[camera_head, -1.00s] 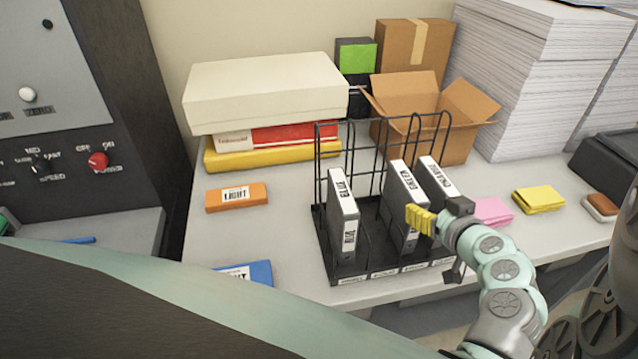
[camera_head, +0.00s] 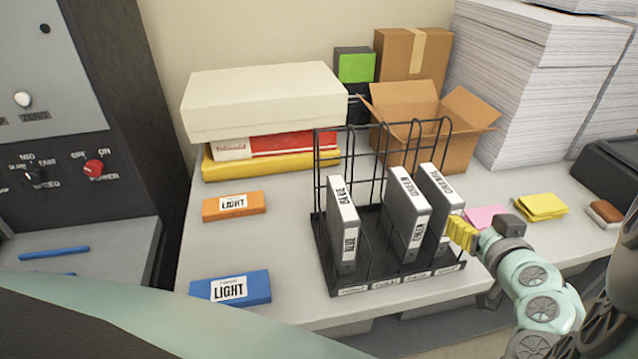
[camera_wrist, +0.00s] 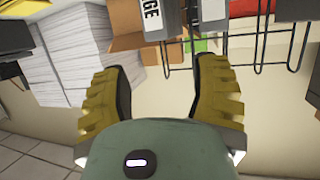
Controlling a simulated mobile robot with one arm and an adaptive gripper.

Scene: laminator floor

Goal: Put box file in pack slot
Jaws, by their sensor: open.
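A wire rack (camera_head: 375,281) with a black base and small labels along its front edge stands mid-table; the labels are too small to read. Three grey box files with white labels stand upright in it: a left one (camera_head: 343,230), a middle one (camera_head: 407,220) and a right one (camera_head: 441,195). A gap lies between the left and middle files. My gripper (camera_head: 462,232) is open and empty at the right front of the rack, close to the right file's lower part. In the wrist view its two yellow fingers (camera_wrist: 160,90) stand apart, and a file labelled "…GE" (camera_wrist: 153,18) shows beyond them.
An orange box (camera_head: 234,206) and a blue box (camera_head: 231,287) lie left of the rack. Pink (camera_head: 485,218) and yellow (camera_head: 541,207) pads lie right. An open carton (camera_head: 420,145), stacked boxes (camera_head: 262,100) and paper stacks (camera_head: 540,90) stand behind.

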